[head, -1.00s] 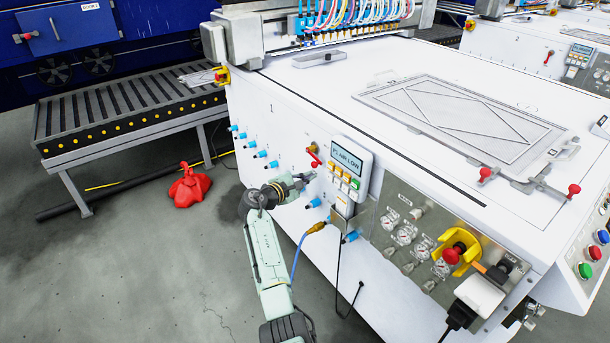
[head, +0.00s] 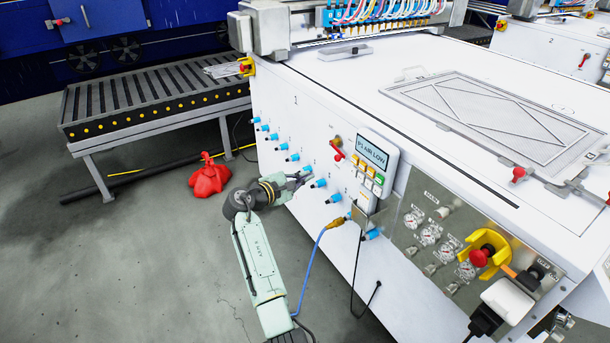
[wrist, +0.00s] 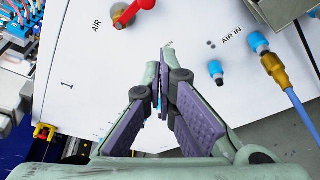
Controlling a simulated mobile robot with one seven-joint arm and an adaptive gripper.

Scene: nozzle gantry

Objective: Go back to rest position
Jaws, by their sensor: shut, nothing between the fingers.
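My gripper (head: 304,177) is in front of the white machine's (head: 300,115) side panel, close to the row of blue fittings (head: 293,157). It is below and left of the red-handled valve (head: 337,149). In the wrist view my gripper (wrist: 163,95) has its purple-padded fingers closed together with nothing held. The fingers point at the white panel, with the red valve handle (wrist: 133,12) above them. The fingers hide part of the panel, including a blue fitting partly seen between them. I cannot tell whether the fingertips touch the panel.
A small display reading "P1 AIR LOW" (head: 373,152) is right of the gripper. A blue hose (head: 308,265) with a brass end runs to a fitting. A red bundle (head: 208,177) lies on the floor by the roller conveyor (head: 150,105). Open floor is at the left.

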